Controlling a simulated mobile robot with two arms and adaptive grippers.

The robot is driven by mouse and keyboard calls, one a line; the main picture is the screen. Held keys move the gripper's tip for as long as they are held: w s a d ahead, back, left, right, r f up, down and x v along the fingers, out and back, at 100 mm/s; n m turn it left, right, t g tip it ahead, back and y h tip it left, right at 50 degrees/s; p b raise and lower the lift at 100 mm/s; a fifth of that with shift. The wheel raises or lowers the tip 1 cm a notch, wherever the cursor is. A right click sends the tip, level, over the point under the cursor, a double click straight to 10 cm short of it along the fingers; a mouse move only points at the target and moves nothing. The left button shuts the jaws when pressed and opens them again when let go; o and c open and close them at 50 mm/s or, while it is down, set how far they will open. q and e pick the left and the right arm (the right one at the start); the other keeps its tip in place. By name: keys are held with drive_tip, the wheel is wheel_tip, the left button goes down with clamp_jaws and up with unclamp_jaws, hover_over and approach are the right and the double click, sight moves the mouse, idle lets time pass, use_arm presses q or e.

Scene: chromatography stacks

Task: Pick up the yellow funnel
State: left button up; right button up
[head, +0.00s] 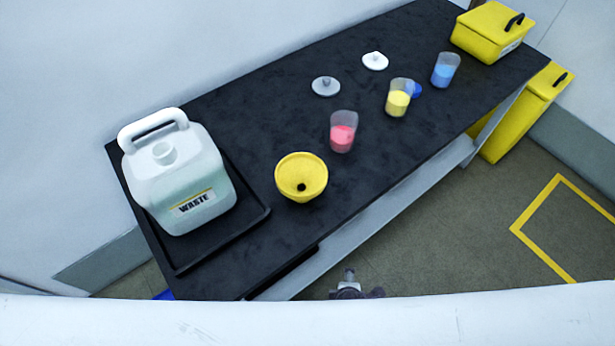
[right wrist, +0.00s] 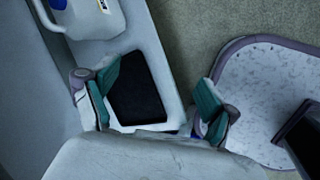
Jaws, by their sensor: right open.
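The yellow funnel (head: 302,172) stands on the black bench top with its wide mouth up, right of the waste jug and near the bench's front edge. Nothing touches it. My right gripper (right wrist: 160,78) is open and empty in the right wrist view, its two teal-padded fingers wide apart. The funnel does not show in that view. In the head view a small grey and purple part of mine shows low in front of the bench; its jaws cannot be made out. My left gripper is not seen.
A white waste jug (head: 177,172) stands on a black tray (head: 247,222) left of the funnel. A pink-filled beaker (head: 342,132) is close behind it; yellow (head: 397,98) and blue (head: 444,70) beakers stand farther right. A yellow box (head: 488,34) sits at the far end.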

drive_tip(key=w+a+r+n+t+h+p, duration=0.1)
drive_tip(key=w+r+n+t, duration=0.15)
drive_tip(key=r, duration=0.75)
drive_tip(key=w+a+r+n+t+h, duration=0.1)
drive_tip(key=w+a+r+n, duration=0.15)
drive_tip(key=r, duration=0.75)
drive_tip(key=n+t+y, duration=0.1)
drive_tip(key=n+t, duration=0.4)
drive_tip(key=n, duration=0.7)
approach(301, 192)
drive_tip(key=f, duration=0.3)
drive_tip(key=shift+s+d+f, duration=0.2)
drive_tip(key=shift+s+d, duration=0.1)
drive_tip(key=shift+s, duration=0.05)
drive_tip(key=x, duration=0.7)
drive_tip(key=shift+a, duration=0.35)
drive_tip(key=shift+y, duration=0.3)
drive_tip(key=x, duration=0.6)
drive_tip(key=shift+w+a+f+p, duration=0.1)
drive_tip(key=shift+w+a+p, duration=0.05)
drive_tip(key=shift+w+p, duration=0.2)
drive_tip(key=shift+s, duration=0.1)
drive_tip(key=c, duration=1.3)
